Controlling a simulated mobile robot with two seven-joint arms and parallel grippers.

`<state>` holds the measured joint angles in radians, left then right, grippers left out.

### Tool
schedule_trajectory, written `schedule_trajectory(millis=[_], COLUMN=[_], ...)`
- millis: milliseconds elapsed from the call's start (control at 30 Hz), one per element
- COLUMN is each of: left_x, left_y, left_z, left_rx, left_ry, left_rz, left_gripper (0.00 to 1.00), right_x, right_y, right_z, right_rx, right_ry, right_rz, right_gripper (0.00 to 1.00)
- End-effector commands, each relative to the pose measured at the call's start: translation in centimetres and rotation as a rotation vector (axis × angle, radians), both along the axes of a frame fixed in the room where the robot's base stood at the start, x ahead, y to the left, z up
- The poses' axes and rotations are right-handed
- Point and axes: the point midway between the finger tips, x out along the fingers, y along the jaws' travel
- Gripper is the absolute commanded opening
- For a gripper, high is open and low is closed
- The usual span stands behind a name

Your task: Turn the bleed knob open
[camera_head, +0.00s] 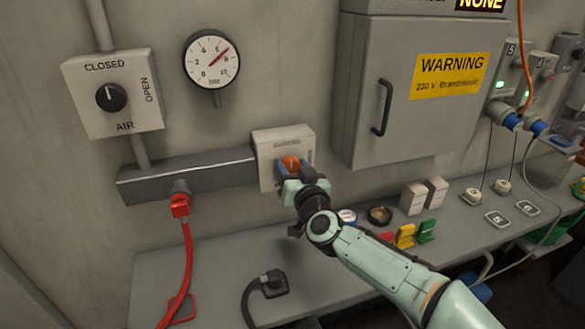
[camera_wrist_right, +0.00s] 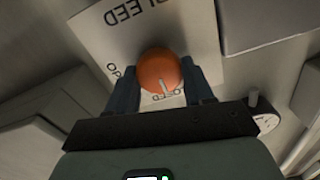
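The bleed knob (camera_wrist_right: 160,72) is a round orange knob on a pale box (camera_head: 268,146) on the wall. In the right wrist view its plate (camera_wrist_right: 120,30) reads BLEED, upside down. The white mark on the knob points toward the partly hidden lettering that looks like CLOSED; the OPEN lettering is partly covered by a finger. My right gripper (camera_wrist_right: 161,84) has one dark finger on each side of the knob, apparently touching both sides. In the head view the right gripper (camera_head: 293,171) covers part of the knob (camera_head: 290,162). My left gripper is not in view.
An AIR dial (camera_head: 111,97) and a pressure gauge (camera_head: 211,60) are on the wall at left. A grey cabinet (camera_head: 365,120) with a handle stands close right of the knob box. The bench (camera_head: 225,270) below holds a black plug (camera_head: 273,283) and small blocks.

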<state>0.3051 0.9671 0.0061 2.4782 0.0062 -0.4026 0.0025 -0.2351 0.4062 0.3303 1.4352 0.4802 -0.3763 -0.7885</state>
Motion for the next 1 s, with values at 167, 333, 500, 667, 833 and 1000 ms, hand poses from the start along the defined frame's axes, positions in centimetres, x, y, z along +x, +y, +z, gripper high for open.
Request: schedule_trajectory(millis=[167, 333, 500, 667, 833, 1000], left_x=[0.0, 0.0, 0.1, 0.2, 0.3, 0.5], left_y=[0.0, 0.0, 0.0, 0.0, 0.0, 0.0], left_z=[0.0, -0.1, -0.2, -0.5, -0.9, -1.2], left_rx=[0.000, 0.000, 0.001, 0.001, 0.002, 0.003], left_ry=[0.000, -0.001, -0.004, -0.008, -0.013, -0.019], left_rz=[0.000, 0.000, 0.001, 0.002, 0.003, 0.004], left_gripper=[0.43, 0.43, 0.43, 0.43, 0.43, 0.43], right_x=[0.0, 0.0, 0.0, 0.0, 0.0, 0.0], right_y=[0.0, 0.0, 0.0, -0.1, -0.2, -0.2], right_z=[0.0, 0.0, 0.0, 0.0, 0.0, -0.1], right_rx=[0.001, 0.023, 0.090, 0.199, 0.349, 0.504], right_ry=[0.000, 0.007, 0.029, 0.063, 0.111, 0.161], right_rz=[0.001, 0.001, 0.001, 0.001, 0.000, 0.000], right_gripper=[0.22, 0.22, 0.22, 0.22, 0.22, 0.22])
